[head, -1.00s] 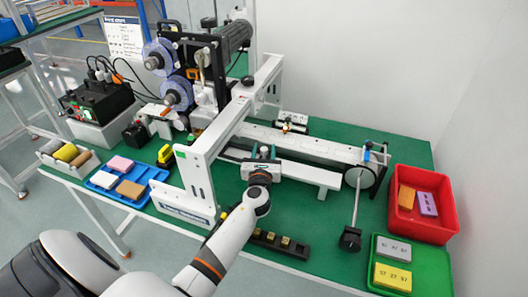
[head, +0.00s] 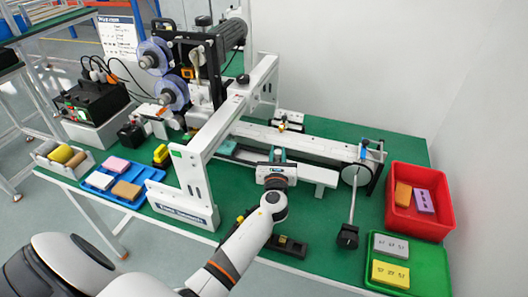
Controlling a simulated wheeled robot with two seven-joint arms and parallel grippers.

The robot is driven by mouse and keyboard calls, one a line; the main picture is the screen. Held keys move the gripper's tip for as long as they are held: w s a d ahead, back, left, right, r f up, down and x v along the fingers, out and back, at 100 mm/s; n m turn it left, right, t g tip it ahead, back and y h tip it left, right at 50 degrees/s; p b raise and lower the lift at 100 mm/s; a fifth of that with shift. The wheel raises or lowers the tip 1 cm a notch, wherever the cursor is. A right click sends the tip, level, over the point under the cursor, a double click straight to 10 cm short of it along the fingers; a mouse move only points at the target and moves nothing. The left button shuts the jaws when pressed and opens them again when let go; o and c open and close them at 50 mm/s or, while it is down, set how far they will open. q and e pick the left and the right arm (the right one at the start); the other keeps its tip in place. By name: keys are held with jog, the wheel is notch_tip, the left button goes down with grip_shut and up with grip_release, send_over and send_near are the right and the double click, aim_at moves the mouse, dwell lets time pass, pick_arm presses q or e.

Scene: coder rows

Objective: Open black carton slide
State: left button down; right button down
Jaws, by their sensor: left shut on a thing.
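My left gripper (head: 277,157) is over the white bench rail in the middle of the coder machine, at the front side of its long white beam. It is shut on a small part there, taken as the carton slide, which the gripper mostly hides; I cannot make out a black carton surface. Small teal pieces show at the fingertips. The white rail (head: 318,175) sticks out to the right of the gripper. A teal piece (head: 228,147) lies bare to the left of it, next to the white upright frame. My right gripper is not in view.
The white coder frame (head: 193,170) stands close on the left. A black rod stand (head: 347,235) is to the right. A red bin (head: 446,205) and green tray (head: 382,247) sit at the right edge. A blue tray (head: 128,197) is at left. A black rack (head: 290,247) lies under my arm.

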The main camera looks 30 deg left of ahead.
pick_arm(q)
jog(key=w+d, duration=0.1)
jog(key=d, duration=0.3)
jog(key=w+d+b, duration=0.1)
jog(key=d, duration=0.4)
jog(key=w+d+b, duration=0.1)
jog(key=d, duration=0.4)
jog(key=shift+w+d+f, duration=0.1)
jog(key=shift+w+d, duration=0.1)
jog(key=shift+d, duration=0.05)
jog(key=c, duration=1.3)
grip_release()
jog(key=b+v, duration=0.1)
jog(key=v, duration=1.1)
